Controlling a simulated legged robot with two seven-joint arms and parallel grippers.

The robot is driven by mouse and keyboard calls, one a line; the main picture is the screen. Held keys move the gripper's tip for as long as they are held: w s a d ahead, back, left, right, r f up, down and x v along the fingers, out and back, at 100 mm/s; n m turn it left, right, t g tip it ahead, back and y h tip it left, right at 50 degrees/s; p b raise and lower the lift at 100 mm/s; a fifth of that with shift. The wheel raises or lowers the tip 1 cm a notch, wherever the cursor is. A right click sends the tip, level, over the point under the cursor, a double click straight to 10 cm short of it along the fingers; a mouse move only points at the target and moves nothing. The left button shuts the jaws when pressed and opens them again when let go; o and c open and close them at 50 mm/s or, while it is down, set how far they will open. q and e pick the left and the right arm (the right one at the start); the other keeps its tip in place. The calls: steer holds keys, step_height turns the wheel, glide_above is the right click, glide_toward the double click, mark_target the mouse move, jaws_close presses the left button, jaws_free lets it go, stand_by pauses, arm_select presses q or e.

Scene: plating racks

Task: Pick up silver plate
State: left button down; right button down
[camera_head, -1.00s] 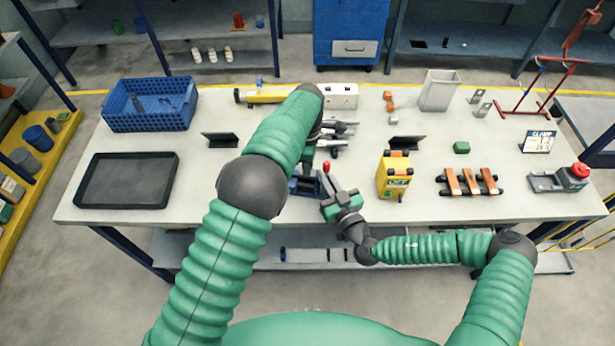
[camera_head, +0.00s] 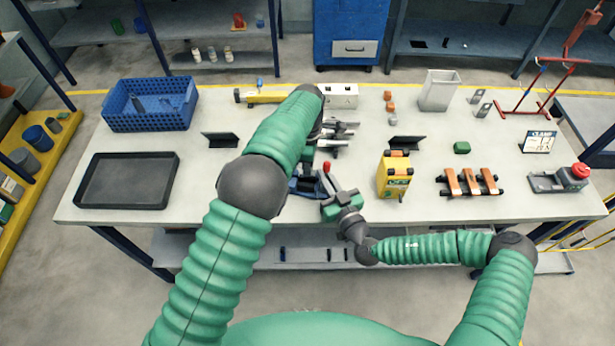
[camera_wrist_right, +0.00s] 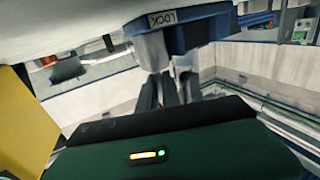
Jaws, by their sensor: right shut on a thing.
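Two small silver plates with dark holes, one plate (camera_head: 475,97) behind the other (camera_head: 484,109), stand at the back right of the table, far from both grippers. My right gripper (camera_head: 329,184) is low at the table's front middle, beside a blue fixture (camera_head: 303,186) with a red knob (camera_head: 326,166). In the right wrist view its dark fingers (camera_wrist_right: 167,92) are shut on a grey part below a blue block marked LOCK (camera_wrist_right: 180,25); the contact is partly hidden. My left gripper (camera_head: 336,133) is over silver parts at the table's middle; its fingers are hard to make out.
A yellow box (camera_head: 395,176) stands just right of my right gripper. A dark tray (camera_head: 127,203) and a blue crate (camera_head: 150,121) are at the left. The table between tray and left arm is mostly clear.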

arm_select(q)
steer(key=shift+w+r, duration=0.1)
steer(key=shift+w, duration=0.05)
stand_by(0.3)
arm_select(e)
steer(key=c, duration=1.5)
jaws_free()
arm_select(q)
step_height(320, 180, up, 10)
arm_select(e)
steer(key=shift+o, duration=0.2)
